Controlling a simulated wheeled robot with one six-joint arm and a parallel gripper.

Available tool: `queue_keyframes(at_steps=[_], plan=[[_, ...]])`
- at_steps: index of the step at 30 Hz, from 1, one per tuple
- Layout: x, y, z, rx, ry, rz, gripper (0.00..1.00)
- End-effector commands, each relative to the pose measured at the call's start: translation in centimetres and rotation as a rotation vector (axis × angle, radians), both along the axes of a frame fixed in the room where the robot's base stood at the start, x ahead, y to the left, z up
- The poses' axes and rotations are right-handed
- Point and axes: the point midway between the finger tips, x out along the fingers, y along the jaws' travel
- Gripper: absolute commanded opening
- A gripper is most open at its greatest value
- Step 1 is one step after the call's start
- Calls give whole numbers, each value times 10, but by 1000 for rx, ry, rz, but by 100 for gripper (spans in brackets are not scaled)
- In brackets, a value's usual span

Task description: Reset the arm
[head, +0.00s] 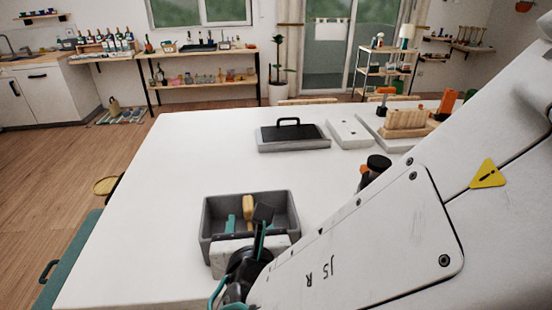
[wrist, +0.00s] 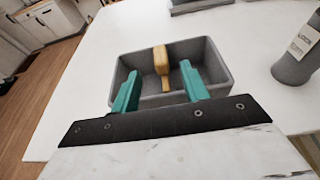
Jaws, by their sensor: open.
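My gripper (wrist: 158,84) is open, with its two teal fingers apart over the near side of a grey bin (wrist: 218,62) in the wrist view. A yellow-tan object with a narrow lower end (wrist: 161,60) is in the bin. It shows between and beyond the fingers, and I cannot tell whether they touch it. In the head view my gripper (head: 246,228) is at the bin (head: 293,215), and the yellow object (head: 248,204) shows inside. My arm comes in from the right and hides part of the table and the bin's near side.
The white table (head: 180,160) holds a dark-topped tray with a handle (head: 290,136), a white flat block (head: 349,133) and a wooden block (head: 407,122) at the back. A dark-capped container (head: 376,166) stands near my arm. The table's left part is clear.

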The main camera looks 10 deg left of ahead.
Motion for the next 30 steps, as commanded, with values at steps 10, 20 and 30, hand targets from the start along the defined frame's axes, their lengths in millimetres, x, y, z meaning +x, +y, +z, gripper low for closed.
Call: queue_keyframes(at_steps=[10,20,30], plan=[[1,-49,-10,191,115,-314,45],[-6,-218,0,741,287,-1308,45],[-70,-297,20,1390,388,-2206,45]])
